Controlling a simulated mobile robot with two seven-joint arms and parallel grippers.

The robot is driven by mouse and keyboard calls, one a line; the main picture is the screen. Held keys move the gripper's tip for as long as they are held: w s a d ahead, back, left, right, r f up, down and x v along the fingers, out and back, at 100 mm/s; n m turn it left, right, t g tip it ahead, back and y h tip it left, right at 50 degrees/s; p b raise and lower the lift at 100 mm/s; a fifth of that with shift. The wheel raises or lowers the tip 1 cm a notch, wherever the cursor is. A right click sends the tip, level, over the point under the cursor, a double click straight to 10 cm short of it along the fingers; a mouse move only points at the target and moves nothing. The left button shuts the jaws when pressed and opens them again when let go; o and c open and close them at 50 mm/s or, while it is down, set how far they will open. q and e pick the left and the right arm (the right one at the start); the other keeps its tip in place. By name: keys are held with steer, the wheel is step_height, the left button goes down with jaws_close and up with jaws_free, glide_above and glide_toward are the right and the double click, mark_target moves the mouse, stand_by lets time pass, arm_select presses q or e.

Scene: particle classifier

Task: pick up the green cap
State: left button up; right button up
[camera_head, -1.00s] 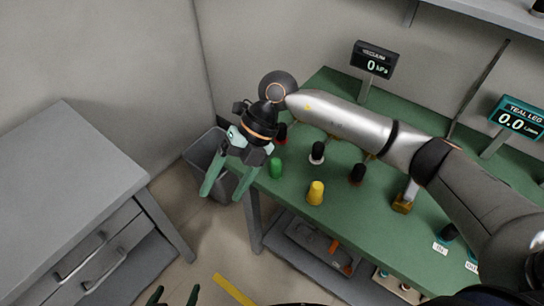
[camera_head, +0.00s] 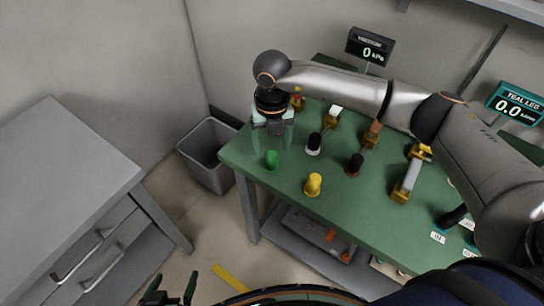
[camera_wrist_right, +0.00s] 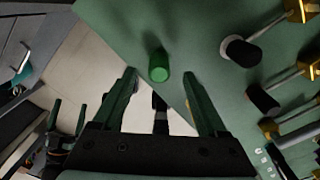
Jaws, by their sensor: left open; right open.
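The green cap (camera_head: 272,160) stands on the green table near its left corner. In the right wrist view the green cap (camera_wrist_right: 158,66) appears between the fingertips, slightly beyond them, with clear gaps on both sides. My right gripper (camera_head: 272,144) points down over the cap and is open and empty. Its two fingers also frame the cap in the wrist view (camera_wrist_right: 160,74). I cannot tell its exact height above the table. My left gripper (camera_head: 172,292) is open and empty at the bottom of the head view, away from the table.
A grey bin (camera_head: 205,157) stands left of the table, and a grey drawer cabinet (camera_head: 65,165) further left.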

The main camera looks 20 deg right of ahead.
mark_target(272, 153)
steer(key=f, duration=0.4)
steer(key=shift+s+f, duration=0.2)
steer(key=shift+f, duration=0.05)
jaws_close()
stand_by(0.4)
